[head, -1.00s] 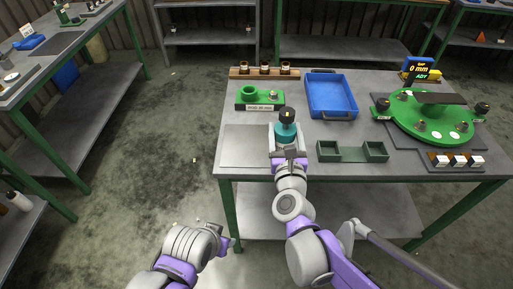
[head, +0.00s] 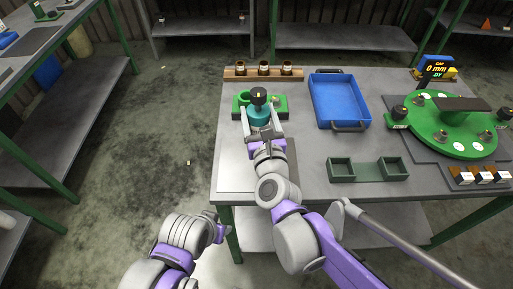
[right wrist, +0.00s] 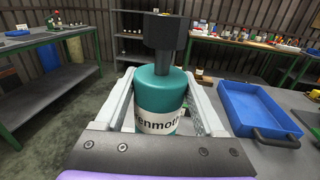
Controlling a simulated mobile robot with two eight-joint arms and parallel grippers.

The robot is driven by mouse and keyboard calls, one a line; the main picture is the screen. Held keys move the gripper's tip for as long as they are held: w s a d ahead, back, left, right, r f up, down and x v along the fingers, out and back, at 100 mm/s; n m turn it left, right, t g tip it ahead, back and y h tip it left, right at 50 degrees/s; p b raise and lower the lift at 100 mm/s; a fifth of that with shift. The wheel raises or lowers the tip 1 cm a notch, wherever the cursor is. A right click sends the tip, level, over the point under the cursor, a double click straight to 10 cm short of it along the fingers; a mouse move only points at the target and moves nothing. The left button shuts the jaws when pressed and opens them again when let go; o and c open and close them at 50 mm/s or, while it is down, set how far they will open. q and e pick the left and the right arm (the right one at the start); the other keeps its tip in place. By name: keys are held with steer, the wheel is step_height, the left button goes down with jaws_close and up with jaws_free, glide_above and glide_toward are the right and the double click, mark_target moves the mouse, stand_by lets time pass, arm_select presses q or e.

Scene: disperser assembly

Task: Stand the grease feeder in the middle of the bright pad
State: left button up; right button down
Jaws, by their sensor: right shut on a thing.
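The grease feeder (head: 260,116) is a teal bottle with a black cap, held upright. In the right wrist view the feeder (right wrist: 160,92) stands between the fingers, with a white label facing me. My right gripper (head: 261,128) is shut on its sides. The bright pad (head: 232,165) is a pale grey square at the table's front left; my right arm covers part of it. In the head view the feeder shows beyond the pad's middle, near its far edge; its base is hidden, so its height is unclear. My left gripper (head: 219,230) is low, off the table's front; its jaws are unclear.
A green fixture (head: 280,103) lies just behind the feeder, partly hidden. Behind it is a wooden rack (head: 236,74) with several brown pots. A blue tray (head: 340,100), a dark green two-cup holder (head: 369,170) and a green round fixture (head: 455,133) stand to the right.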

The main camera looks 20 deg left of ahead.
step_height(320, 180, down, 4)
steer(key=shift+s+d+f+b, duration=0.1)
steer(key=shift+s+f+b, duration=0.1)
steer(key=shift+b, duration=0.3)
steer(key=shift+w+f+b, duration=0.1)
steer(key=shift+f+b, duration=0.4)
steer(key=shift+f, duration=1.9)
steer(key=shift+f, duration=0.2)
jaws_free()
steer(key=shift+r, duration=0.1)
